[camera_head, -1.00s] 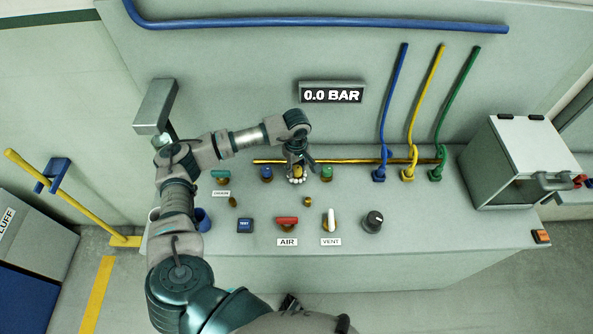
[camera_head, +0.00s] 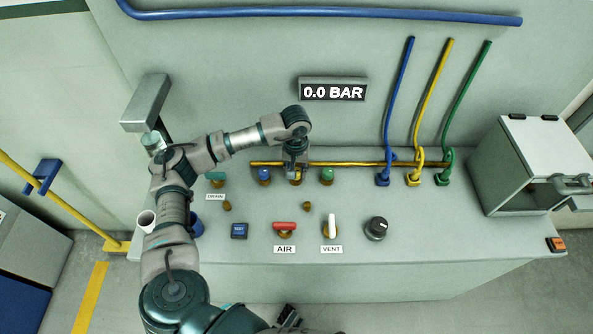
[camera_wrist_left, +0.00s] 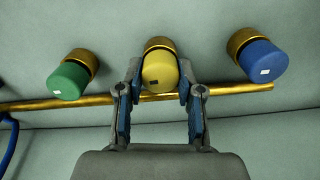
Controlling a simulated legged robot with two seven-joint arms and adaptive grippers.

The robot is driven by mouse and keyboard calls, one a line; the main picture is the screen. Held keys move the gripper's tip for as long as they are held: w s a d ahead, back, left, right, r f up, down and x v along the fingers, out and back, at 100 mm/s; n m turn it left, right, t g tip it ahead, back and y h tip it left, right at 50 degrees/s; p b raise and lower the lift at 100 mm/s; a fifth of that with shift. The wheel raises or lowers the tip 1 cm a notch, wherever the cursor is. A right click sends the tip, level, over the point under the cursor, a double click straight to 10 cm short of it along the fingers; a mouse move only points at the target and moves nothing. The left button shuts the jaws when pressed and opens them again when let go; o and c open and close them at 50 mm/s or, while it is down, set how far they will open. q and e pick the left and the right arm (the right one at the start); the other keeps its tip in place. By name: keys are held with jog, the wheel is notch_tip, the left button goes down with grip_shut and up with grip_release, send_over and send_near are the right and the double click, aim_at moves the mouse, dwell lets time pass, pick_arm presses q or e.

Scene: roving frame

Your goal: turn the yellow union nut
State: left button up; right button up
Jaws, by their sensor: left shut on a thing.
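The yellow union nut (camera_wrist_left: 160,73) sits on a brass fitting between the green nut (camera_wrist_left: 68,80) and the blue nut (camera_wrist_left: 262,60) in the left wrist view. My left gripper (camera_wrist_left: 160,88) has one finger on each side of the yellow nut and is shut on it. In the head view my left gripper (camera_head: 296,165) reaches down from above and hides most of the yellow nut. The blue nut (camera_head: 264,174) and green nut (camera_head: 327,174) stand on either side. My right gripper is in neither view.
A brass pipe (camera_head: 350,163) runs behind the nuts. The red AIR handle (camera_head: 284,226), white VENT handle (camera_head: 332,224), black knob (camera_head: 376,228) and blue button (camera_head: 239,230) are nearer. Hoses hang at right beside a grey box (camera_head: 530,160). The display (camera_head: 332,90) reads 0.0 BAR.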

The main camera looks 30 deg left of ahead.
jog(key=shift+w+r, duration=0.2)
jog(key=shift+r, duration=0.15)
pick_arm(q)
jog(key=o, duration=1.1)
jog(key=shift+o, duration=0.2)
notch_tip(320, 180, up, 12)
jog(key=shift+a, duration=0.1)
